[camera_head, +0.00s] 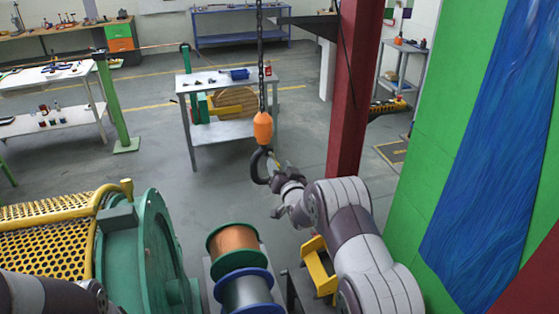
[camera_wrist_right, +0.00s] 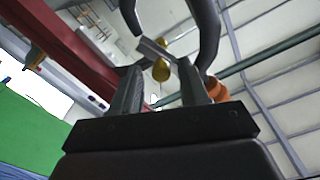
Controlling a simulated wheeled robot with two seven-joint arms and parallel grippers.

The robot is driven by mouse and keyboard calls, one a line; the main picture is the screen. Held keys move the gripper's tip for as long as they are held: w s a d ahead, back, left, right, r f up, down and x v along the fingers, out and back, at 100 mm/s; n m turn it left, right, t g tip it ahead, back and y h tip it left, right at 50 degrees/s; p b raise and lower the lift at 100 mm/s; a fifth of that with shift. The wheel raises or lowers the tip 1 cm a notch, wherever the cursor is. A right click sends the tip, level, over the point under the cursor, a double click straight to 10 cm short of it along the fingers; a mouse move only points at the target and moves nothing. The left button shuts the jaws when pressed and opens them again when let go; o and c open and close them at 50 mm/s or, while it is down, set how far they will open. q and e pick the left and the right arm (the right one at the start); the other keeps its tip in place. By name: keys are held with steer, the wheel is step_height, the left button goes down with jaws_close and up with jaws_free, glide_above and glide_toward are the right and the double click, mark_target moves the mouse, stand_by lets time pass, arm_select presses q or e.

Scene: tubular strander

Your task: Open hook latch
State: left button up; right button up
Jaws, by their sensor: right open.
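A dark crane hook (camera_head: 256,168) hangs from a chain below an orange block (camera_head: 262,128) in the head view. My right gripper (camera_head: 277,184) is beside the hook, at its right and slightly lower. In the right wrist view the dark curved hook (camera_wrist_right: 209,35) shows at the top. A grey metal latch bar (camera_wrist_right: 153,47) with a brass-coloured knob (camera_wrist_right: 161,70) lies across the hook's opening. The open fingers of my right gripper (camera_wrist_right: 160,84) have the knob between them in the picture; I cannot tell whether they touch it. My left gripper is not in view.
A red column (camera_head: 352,90) stands just behind my right arm. Green and blue panels (camera_head: 490,130) are at the right. Cable spools (camera_head: 233,245) and a green-and-yellow machine (camera_head: 135,250) are below left. A worktable (camera_head: 215,78) stands behind the hook.

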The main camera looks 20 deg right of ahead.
steer(key=shift+w+a+f, duration=0.2)
steer(key=shift+w+a, duration=0.15)
steer(key=shift+w, duration=0.2)
steer(key=shift+s+d, duration=0.15)
steer(key=shift+d, duration=0.1)
jaws_close()
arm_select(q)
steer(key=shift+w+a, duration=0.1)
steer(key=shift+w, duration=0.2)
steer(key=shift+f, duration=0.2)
arm_select(e)
steer(key=shift+a, duration=0.1)
arm_select(q)
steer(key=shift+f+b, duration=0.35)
steer(key=shift+b, duration=0.15)
arm_select(e)
steer(key=shift+n, duration=0.3)
steer(key=shift+n+b, duration=0.5)
steer(key=shift+b, duration=0.6)
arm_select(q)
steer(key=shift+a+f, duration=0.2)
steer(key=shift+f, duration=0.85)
arm_select(e)
steer(key=shift+r, duration=0.15)
